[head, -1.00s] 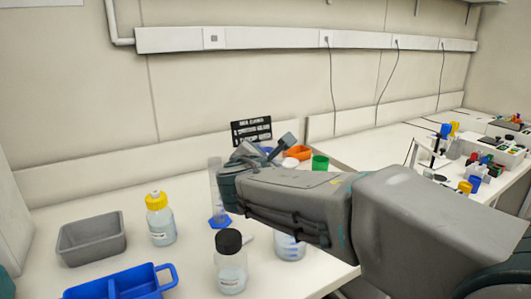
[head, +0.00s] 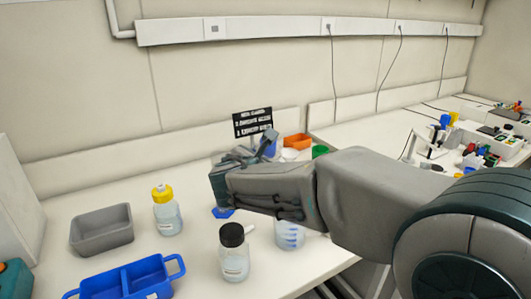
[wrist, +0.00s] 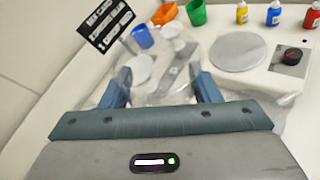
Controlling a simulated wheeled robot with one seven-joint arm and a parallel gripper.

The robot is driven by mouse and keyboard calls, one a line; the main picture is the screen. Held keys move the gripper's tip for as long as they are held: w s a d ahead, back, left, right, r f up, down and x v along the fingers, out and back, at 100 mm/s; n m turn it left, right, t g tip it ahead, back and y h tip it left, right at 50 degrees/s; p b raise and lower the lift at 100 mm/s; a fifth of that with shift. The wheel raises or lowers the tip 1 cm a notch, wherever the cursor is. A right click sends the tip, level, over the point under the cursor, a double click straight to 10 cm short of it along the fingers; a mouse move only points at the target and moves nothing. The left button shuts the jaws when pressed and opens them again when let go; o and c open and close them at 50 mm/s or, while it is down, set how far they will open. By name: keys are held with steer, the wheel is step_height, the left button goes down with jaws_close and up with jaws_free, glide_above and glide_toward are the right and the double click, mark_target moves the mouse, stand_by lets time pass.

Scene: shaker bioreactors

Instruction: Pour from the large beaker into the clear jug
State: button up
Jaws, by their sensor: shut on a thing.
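My gripper (wrist: 161,88) is shut on a see-through vessel, which I take to be the large beaker (wrist: 160,74). Its clear outline shows between the two blue fingers in the wrist view, and its contents and tilt are hard to make out. In the head view my gripper (head: 262,148) is above the back part of the bench, and the arm hides most of what it holds. A clear vessel with blue markings (head: 290,236), seemingly the clear jug, stands on the bench below my forearm. Its upper part is hidden by the arm.
A black-capped bottle (head: 234,258) and a yellow-capped bottle (head: 167,215) stand left of the jug. A grey bin (head: 103,233) and a blue tray (head: 127,281) are farther left. Orange (head: 298,141) and green (head: 320,150) containers and a black sign (head: 252,122) stand behind. A round-plated device (wrist: 238,52) is nearby.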

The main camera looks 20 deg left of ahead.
steer(key=shift+n+g+h, duration=0.3)
steer(key=shift+n+h, duration=0.2)
steer(key=shift+n, duration=0.2)
steer(key=shift+w+a+f+p, duration=0.1)
steer(key=shift+a+f+p, duration=0.25)
steer(key=shift+f, duration=0.65)
steer(key=shift+w+a+f+p, duration=0.15)
steer(key=shift+a+f, duration=0.3)
steer(key=shift+f, duration=0.55)
steer(key=shift+s+p, duration=0.1)
steer(key=shift+p, duration=0.2)
steer(key=shift+p, duration=0.3)
steer(key=shift+d+f+n+h+p, duration=0.2)
steer(key=shift+f+n+h+p, duration=0.4)
steer(key=shift+p, duration=0.55)
steer(key=shift+r, duration=0.1)
